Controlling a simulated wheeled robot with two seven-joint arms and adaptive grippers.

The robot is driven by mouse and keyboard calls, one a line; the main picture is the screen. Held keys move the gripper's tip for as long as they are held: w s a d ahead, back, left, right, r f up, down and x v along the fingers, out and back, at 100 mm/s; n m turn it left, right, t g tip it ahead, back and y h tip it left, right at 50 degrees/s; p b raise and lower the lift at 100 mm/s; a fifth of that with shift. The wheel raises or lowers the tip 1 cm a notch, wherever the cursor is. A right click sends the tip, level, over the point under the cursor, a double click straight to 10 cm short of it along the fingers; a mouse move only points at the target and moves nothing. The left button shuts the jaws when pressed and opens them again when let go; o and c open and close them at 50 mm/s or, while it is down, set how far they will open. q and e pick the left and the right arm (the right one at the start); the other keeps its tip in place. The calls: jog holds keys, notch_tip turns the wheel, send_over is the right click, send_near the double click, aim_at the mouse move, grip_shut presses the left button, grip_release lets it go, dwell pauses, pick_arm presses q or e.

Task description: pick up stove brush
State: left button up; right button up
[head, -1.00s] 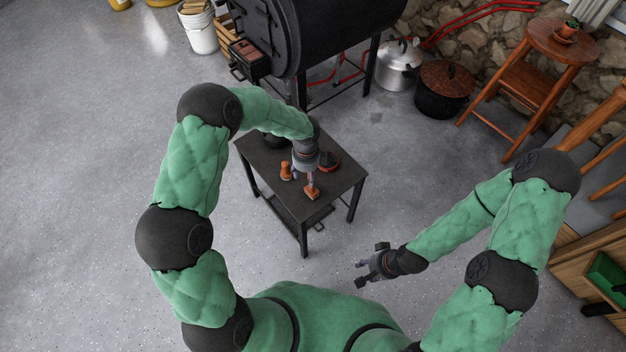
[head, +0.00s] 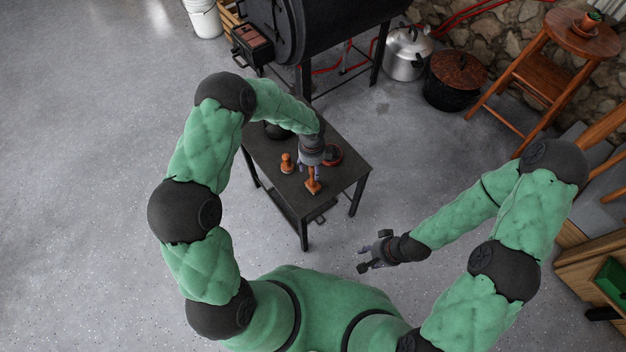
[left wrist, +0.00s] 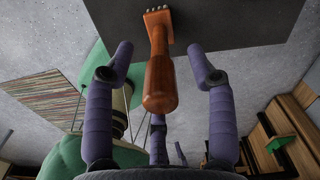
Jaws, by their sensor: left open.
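The stove brush (head: 313,185) has an orange-brown wooden handle and a small block head, on the small dark table. In the left wrist view the brush (left wrist: 160,82) points its rounded handle end toward the camera, with the bristled head at the top edge over the dark tabletop. My left gripper (head: 312,170) is above the table at the brush. In the left wrist view its fingers (left wrist: 160,54) are spread on either side of the handle, with visible gaps. My right gripper (head: 368,259) is empty, off the table's near right side, with its fingers apart.
Another orange-brown wooden object (head: 287,163) stands left of the brush on the table (head: 266,157). The black barrel stove (head: 335,35) stands behind the table. Open floor lies left.

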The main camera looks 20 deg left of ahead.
aim_at(313, 177)
pick_arm(q)
notch_tip(313, 177, down, 5)
jog(key=shift+s+d+r+b, duration=0.15)
jog(key=shift+r+b, duration=0.05)
jog(key=shift+b, duration=0.85)
grip_shut()
jog(key=shift+r, duration=0.15)
